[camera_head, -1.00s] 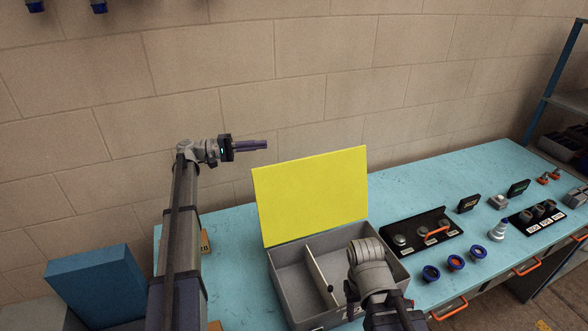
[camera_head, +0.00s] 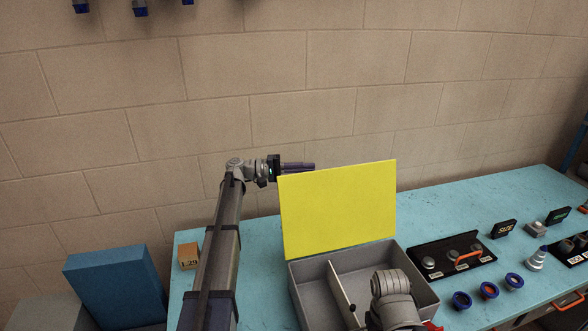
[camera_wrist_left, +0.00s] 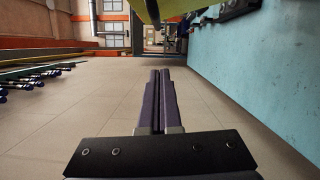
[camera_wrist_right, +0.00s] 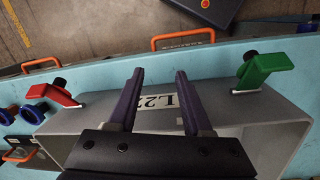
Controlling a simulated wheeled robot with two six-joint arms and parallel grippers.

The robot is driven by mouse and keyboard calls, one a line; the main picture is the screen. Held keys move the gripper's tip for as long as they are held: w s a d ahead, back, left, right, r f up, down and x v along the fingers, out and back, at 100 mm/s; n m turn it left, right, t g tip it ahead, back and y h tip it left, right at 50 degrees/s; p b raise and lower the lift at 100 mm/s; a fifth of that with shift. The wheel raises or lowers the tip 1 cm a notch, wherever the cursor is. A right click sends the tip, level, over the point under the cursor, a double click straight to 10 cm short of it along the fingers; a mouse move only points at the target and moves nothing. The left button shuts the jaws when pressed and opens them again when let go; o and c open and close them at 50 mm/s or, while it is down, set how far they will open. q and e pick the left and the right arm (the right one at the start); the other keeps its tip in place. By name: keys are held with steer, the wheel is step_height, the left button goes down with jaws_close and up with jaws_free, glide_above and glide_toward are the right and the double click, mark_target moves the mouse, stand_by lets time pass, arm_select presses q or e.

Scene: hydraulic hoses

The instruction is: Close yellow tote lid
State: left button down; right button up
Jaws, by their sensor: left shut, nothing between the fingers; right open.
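The yellow lid (camera_head: 338,212) of the grey tote (camera_head: 425,296) stands open and nearly upright at the tote's back edge. The tote has a divider (camera_head: 342,292) and looks empty where I can see in. My left gripper (camera_head: 312,166) is shut and empty, at the lid's top left corner and seemingly behind it; I cannot tell if they touch. The lid's edge also shows at the top of the left wrist view (camera_wrist_left: 175,8). My right gripper (camera_wrist_right: 158,75) is open and empty over the tote's labelled front wall (camera_wrist_right: 160,101), between a red latch (camera_wrist_right: 58,93) and a green latch (camera_wrist_right: 262,70).
The blue table (camera_head: 270,235) stands against a block wall. A small labelled box (camera_head: 188,256) and a blue block (camera_head: 115,287) are at the left.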

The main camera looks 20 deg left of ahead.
mark_target(321, 172)
steer(key=shift+r, duration=0.25)
arm_select(q)
steer(key=shift+s+d+r, duration=0.1)
steer(key=shift+s+d, duration=0.25)
steer(key=shift+d, duration=0.55)
steer(key=shift+s+d+r, duration=0.1)
steer(key=shift+s+d, duration=0.25)
steer(key=shift+d, duration=0.6)
steer(key=shift+s+d+r, duration=0.1)
steer(key=shift+s+d, duration=0.25)
steer(key=shift+d, duration=0.55)
steer(key=shift+p, duration=0.35)
arm_select(e)
steer(key=shift+r, duration=0.15)
